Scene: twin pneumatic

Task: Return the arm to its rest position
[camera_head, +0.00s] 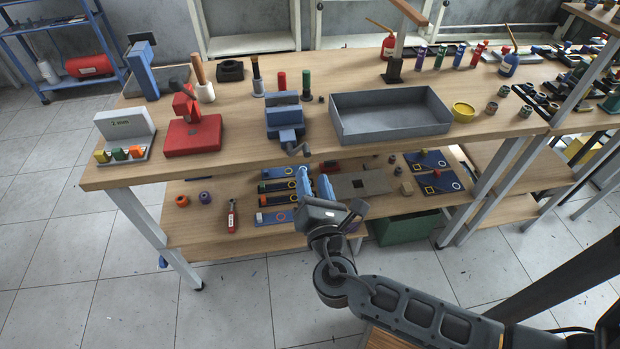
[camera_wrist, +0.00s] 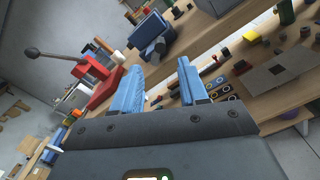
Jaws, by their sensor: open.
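My gripper (camera_head: 315,185) has blue fingers and is held out in front of the workbench's front edge, below the blue vise. In the wrist view my gripper (camera_wrist: 158,85) has its two blue fingers apart, with nothing between them. My dark arm reaches up to it from the lower right of the head view. The gripper hides part of the lower shelf behind it.
The workbench (camera_head: 230,152) carries a red press (camera_head: 192,135), a blue vise (camera_head: 286,120), a grey tray (camera_head: 390,132) and a yellow ring (camera_head: 463,111). The lower shelf (camera_head: 200,228) holds blue plates and small parts. The floor (camera_head: 90,290) at left is clear.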

